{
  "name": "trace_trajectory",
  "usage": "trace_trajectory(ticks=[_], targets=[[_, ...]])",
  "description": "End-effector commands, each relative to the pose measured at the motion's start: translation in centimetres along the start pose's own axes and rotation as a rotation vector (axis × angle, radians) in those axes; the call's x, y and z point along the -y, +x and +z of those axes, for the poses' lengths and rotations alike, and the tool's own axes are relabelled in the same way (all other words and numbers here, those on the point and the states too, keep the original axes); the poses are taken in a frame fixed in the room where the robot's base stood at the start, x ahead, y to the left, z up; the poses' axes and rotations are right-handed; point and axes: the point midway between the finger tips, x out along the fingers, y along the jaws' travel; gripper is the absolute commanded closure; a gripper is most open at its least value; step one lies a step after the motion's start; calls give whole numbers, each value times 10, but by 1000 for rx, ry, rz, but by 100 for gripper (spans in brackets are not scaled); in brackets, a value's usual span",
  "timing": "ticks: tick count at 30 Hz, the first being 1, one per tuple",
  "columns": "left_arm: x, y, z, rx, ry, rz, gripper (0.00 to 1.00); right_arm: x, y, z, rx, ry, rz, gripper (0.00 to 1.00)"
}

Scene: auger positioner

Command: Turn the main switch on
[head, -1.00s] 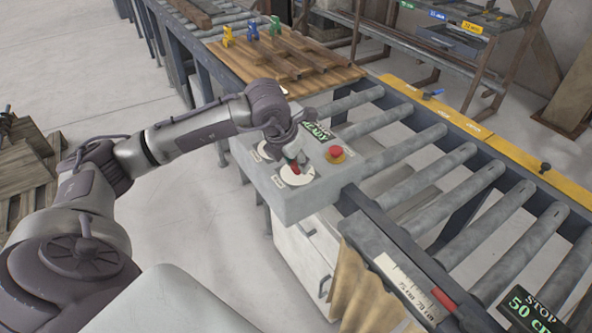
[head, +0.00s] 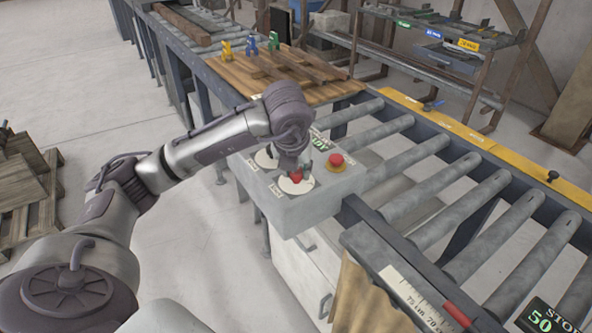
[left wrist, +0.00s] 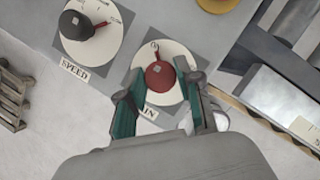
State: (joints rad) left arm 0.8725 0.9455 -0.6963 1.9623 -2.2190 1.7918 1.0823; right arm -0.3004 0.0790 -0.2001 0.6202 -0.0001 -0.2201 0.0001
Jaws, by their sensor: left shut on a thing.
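The main switch is a red round knob (left wrist: 159,74) on a white dial (left wrist: 148,54), with a label ending in "IN" below it in the left wrist view. Its narrow pointer points to the top of the dial in that view. In the head view the red knob (head: 297,179) sits at the near corner of the grey control box (head: 330,192). My left gripper (left wrist: 159,80) is shut on the knob, one green-padded finger on each side. In the head view this gripper (head: 297,172) points down over the dial. My right gripper is not in view.
A dark speed knob (left wrist: 76,25) on its own dial is beside the main switch. A red emergency button (head: 336,160) stands on the box's right side. The roller conveyor (head: 440,185) runs to the right. Wooden boards (head: 285,75) lie behind.

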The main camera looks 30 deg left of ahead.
Motion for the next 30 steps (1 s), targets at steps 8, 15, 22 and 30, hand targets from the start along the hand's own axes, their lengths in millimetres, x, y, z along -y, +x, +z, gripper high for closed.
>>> trace_trajectory(ticks=[8,15,22,30], targets=[[0,-1,1,2,-3,1,100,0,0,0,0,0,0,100],[0,0,1,2,-2,0,42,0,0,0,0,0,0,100],[0,0,0,1,-1,0,42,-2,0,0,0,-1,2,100],[1,-31,2,6,0,-3,42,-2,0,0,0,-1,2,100]])
